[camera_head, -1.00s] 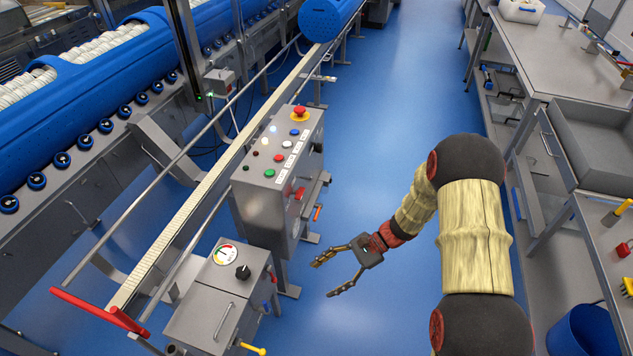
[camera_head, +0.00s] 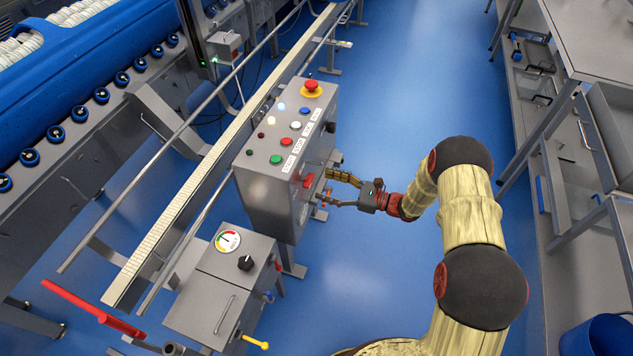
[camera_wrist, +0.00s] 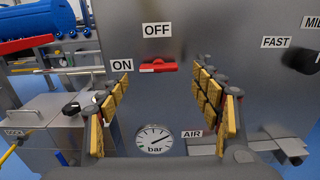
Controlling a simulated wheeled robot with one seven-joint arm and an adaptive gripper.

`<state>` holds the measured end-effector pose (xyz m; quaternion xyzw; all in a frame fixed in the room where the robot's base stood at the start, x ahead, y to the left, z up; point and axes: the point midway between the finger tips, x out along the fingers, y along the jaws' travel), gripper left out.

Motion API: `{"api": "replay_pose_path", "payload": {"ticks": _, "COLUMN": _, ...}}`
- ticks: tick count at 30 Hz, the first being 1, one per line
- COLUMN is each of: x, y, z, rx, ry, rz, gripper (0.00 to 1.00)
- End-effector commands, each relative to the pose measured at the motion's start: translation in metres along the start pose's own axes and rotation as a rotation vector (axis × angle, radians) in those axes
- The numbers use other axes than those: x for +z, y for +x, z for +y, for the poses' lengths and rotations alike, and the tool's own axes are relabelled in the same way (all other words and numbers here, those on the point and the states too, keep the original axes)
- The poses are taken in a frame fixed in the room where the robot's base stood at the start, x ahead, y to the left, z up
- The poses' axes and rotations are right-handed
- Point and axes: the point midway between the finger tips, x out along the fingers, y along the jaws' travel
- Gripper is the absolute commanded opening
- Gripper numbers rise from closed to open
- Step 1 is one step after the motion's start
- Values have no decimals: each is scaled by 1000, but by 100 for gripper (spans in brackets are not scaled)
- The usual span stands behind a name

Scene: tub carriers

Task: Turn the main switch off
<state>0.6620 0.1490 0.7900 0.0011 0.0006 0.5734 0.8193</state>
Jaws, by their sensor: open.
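The main switch is a red handle (camera_wrist: 158,66) on the grey panel face in the wrist view. It lies horizontal, with the ON label (camera_wrist: 122,65) to its left and the OFF label (camera_wrist: 157,30) above it. In the head view the red switch (camera_head: 308,180) is on the right side of the control cabinet (camera_head: 262,200). My gripper (camera_head: 328,187) is open and empty beside that side face. In the wrist view my gripper (camera_wrist: 164,77) has one finger on each side of the switch. I see no clear contact between fingers and handle.
A bar gauge (camera_wrist: 154,138) and an AIR label (camera_wrist: 191,134) sit below the switch. A dark knob (camera_wrist: 302,60) is at the right by FAST. The cabinet top carries buttons and an emergency stop (camera_head: 311,87). Blue floor (camera_head: 400,80) is clear behind my arm.

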Motion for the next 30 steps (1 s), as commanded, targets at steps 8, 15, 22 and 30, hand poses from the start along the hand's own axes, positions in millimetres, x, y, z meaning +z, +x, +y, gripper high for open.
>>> {"api": "replay_pose_path", "payload": {"ticks": 8, "x": 0, "y": 35, "z": 0, "rx": 1, "ry": -2, "rz": 0, "gripper": 65}}
{"api": "replay_pose_path", "payload": {"ticks": 15, "x": 0, "y": 41, "z": 0, "rx": 1, "ry": -2, "rz": 1, "gripper": 65}}
{"api": "replay_pose_path", "payload": {"ticks": 22, "x": 0, "y": 41, "z": 0, "rx": 1, "ry": -2, "rz": 1, "gripper": 59}}
{"api": "replay_pose_path", "payload": {"ticks": 30, "x": 0, "y": 40, "z": 0, "rx": 1, "ry": -1, "rz": 1, "gripper": 44}}
